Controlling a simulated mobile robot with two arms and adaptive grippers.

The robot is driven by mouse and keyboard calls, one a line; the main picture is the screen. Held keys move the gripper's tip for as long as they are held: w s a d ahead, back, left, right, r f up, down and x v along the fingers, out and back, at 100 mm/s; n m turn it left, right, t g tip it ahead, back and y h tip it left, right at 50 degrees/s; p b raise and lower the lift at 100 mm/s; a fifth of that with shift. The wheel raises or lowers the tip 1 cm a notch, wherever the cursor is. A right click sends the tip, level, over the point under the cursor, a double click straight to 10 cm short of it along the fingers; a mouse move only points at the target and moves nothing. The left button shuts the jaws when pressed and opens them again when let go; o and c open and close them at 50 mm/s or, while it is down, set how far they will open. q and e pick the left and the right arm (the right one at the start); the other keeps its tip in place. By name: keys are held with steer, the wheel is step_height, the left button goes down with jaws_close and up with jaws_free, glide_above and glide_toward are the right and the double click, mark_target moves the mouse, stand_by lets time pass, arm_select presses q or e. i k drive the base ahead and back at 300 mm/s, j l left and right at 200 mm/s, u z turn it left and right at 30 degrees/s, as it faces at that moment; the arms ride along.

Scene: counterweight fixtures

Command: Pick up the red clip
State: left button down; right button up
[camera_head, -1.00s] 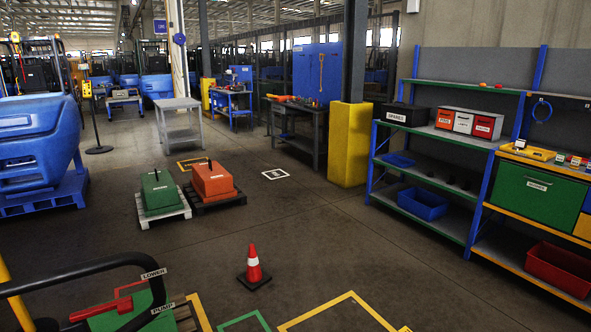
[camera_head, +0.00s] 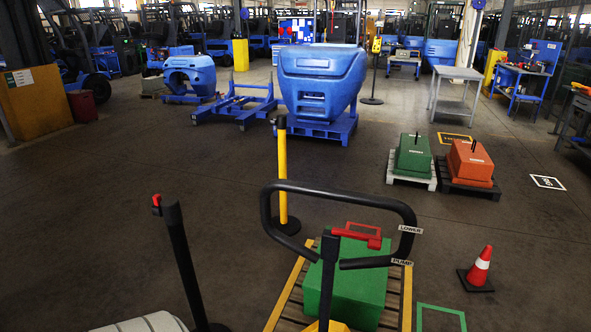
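Several small red parts are in view, and I cannot tell which is the red clip. One red part (camera_head: 156,201) is on top of a black post (camera_head: 181,255) at the left front. A larger red bracket-like piece (camera_head: 376,243) shows within the black handle loop (camera_head: 340,188), in front of or on a green block (camera_head: 358,285). Neither of my grippers is in view.
A yellow post (camera_head: 282,175) stands behind the handle. An orange cone (camera_head: 480,268) stands at the right, near green (camera_head: 414,157) and orange (camera_head: 470,163) weights on pallets. A blue counterweight (camera_head: 322,75) is farther back. The floor at the left is open.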

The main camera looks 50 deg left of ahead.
mark_target(157, 198)
steer(key=u, duration=2.55)
steer(key=i+j+u, duration=0.1)
steer(key=u, duration=0.3)
steer(key=i+u, duration=0.2)
steer(key=u, duration=0.2)
steer(key=i, duration=3.55)
steer(key=i+z, duration=0.2)
steer(key=i, duration=0.25)
steer(key=i+j+z, duration=0.2)
steer(key=i, duration=0.3)
steer(key=i+j+z, duration=0.2)
steer(key=i, duration=0.25)
steer(key=z, duration=1.85)
